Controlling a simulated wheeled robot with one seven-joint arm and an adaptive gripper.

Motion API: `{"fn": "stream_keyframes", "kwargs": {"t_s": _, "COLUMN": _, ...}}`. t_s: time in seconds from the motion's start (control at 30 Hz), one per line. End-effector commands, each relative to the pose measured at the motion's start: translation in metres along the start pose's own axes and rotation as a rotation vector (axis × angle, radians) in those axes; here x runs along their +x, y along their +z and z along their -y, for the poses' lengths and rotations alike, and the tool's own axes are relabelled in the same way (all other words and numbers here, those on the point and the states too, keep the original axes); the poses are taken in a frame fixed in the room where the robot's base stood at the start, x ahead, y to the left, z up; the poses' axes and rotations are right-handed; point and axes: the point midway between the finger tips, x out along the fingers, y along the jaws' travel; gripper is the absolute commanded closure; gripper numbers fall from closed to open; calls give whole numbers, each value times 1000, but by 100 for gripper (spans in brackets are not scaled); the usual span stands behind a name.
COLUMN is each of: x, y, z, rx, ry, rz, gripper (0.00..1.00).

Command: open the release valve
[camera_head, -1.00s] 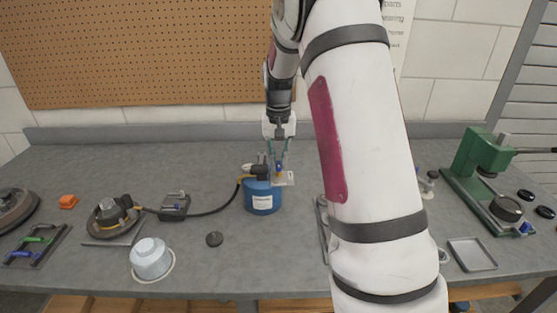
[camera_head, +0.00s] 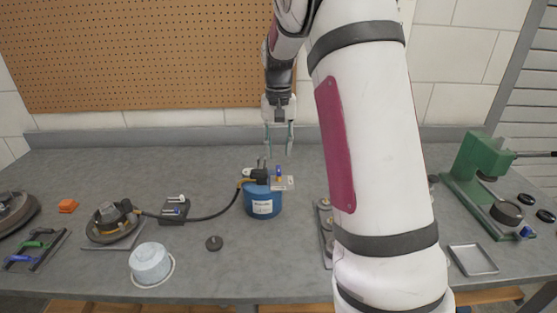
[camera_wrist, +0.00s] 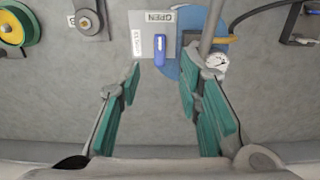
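The release valve has a blue lever (camera_wrist: 160,48) on a pale plate (camera_wrist: 140,40) beside the blue canister (camera_head: 262,204). In the wrist view the plate carries an OPEN label along its top edge and a smaller sideways label on its left. The lever lies upright in that picture, clear of both labels; I cannot tell its exact setting. In the head view the lever (camera_head: 278,172) stands over the canister's right top. My gripper (camera_head: 279,153) is above the valve, fingers apart and empty. In the wrist view its fingertips (camera_wrist: 158,74) straddle the lever's line without touching it.
A gauge (camera_wrist: 215,62) and black fittings (camera_head: 259,176) sit on the canister, with a hose running left to a small grey box (camera_head: 174,211). A pale blue cup (camera_head: 151,262) stands front left. A green press (camera_head: 480,175) is at the right. The bench behind the canister is clear.

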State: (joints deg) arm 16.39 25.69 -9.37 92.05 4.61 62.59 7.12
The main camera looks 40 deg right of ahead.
Motion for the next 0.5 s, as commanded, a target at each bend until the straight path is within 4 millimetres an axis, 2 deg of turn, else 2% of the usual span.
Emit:
{"fn": "stream_keyframes", "kwargs": {"t_s": 0.03, "x": -12, "y": -1, "z": 0, "rx": 0, "ry": -1, "rz": -4, "gripper": 68}}
{"fn": "stream_keyframes", "kwargs": {"t_s": 0.2, "x": -41, "y": -1, "z": 0, "rx": 0, "ry": 0, "rz": -4, "gripper": 68}}
{"fn": "stream_keyframes", "kwargs": {"t_s": 0.33, "x": -55, "y": -1, "z": 0, "rx": 0, "ry": 1, "rz": -2, "gripper": 68}}
{"fn": "stream_keyframes", "kwargs": {"t_s": 0.5, "x": -62, "y": 0, "z": 0, "rx": 0, "ry": 1, "rz": 0, "gripper": 68}}
